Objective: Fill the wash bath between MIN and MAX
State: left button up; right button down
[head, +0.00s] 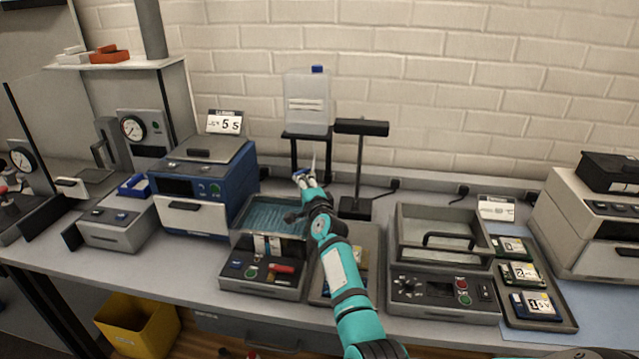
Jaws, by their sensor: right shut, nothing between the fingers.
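A grey bath unit (238,243) stands on the bench left of centre, with a blue-teal rippled surface in its basin and small pale labels on its front. MIN and MAX marks cannot be read at this size. Behind it, a translucent white container (307,110) with a blue cap stands on a dark stand (294,150). My right gripper (305,178) is shut and empty below the container, near the basin's back right corner. A small blue part (299,174) shows at its fingertips, perhaps a tap; contact cannot be told. My right arm hides part of the bench. My left gripper is not in view.
A black post with a flat head (361,128) stands right of the gripper. A second grey unit with a clear-lidded basin (437,227) and a tray of modules (545,322) stand to the right. A blue box instrument (178,187) is on the left.

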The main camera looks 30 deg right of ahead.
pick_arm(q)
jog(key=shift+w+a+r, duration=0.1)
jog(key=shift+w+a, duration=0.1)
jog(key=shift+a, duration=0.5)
pick_arm(e)
jog(key=shift+w+a, duration=0.3)
jog(key=shift+w, duration=0.2)
jog(key=shift+w+a, duration=0.25)
jog(key=shift+w, duration=0.2)
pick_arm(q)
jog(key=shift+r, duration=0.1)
pick_arm(e)
jog(key=shift+w+a, duration=0.1)
jog(key=shift+w, duration=0.1)
dwell(0.6)
